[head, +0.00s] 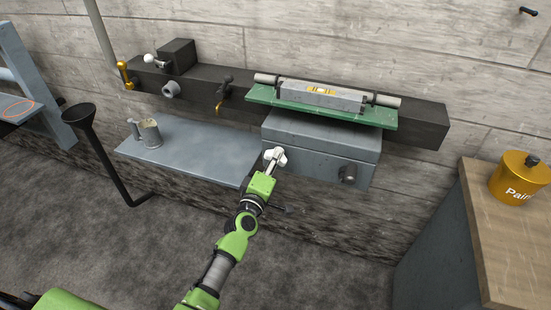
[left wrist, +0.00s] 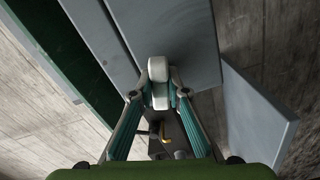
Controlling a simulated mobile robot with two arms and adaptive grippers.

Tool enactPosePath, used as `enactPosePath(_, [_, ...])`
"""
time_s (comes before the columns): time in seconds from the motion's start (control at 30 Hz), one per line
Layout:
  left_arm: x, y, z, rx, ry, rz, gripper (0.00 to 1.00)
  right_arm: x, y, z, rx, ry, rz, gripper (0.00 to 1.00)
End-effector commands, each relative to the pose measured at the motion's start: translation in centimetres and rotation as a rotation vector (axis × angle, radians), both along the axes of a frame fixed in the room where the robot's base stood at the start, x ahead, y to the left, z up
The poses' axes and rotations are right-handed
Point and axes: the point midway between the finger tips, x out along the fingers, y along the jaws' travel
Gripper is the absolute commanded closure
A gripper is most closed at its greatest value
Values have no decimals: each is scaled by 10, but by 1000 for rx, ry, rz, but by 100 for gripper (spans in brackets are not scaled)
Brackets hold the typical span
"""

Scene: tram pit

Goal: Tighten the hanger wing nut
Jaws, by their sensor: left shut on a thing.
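The white wing nut (head: 276,155) is at the left front corner of a grey box (head: 318,140) mounted under a dark wall beam. In the left wrist view the wing nut (left wrist: 158,70) shows as a pale two-lobed piece between the fingers. My left gripper (head: 271,164) is shut on it, with a finger on either side (left wrist: 159,96). Much of the nut's lower part and its stud are hidden by the gripper. My right gripper is not in view.
A grey shelf (head: 190,155) holds a metal mug (head: 150,134). A black funnel (head: 78,117) stands left. A yellow paint can (head: 520,182) stands on a wooden-topped cabinet (head: 490,235) at right.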

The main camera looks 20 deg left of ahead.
Motion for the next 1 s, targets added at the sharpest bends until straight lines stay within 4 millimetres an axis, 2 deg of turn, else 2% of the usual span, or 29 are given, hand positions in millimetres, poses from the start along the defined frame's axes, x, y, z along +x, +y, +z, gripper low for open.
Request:
enactPosePath(0.27, [0, 0, 1, 167, -4, -1, 100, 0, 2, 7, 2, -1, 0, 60])
enactPosePath(1.0, [0, 0, 0, 862, -26, -2, 100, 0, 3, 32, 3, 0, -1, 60])
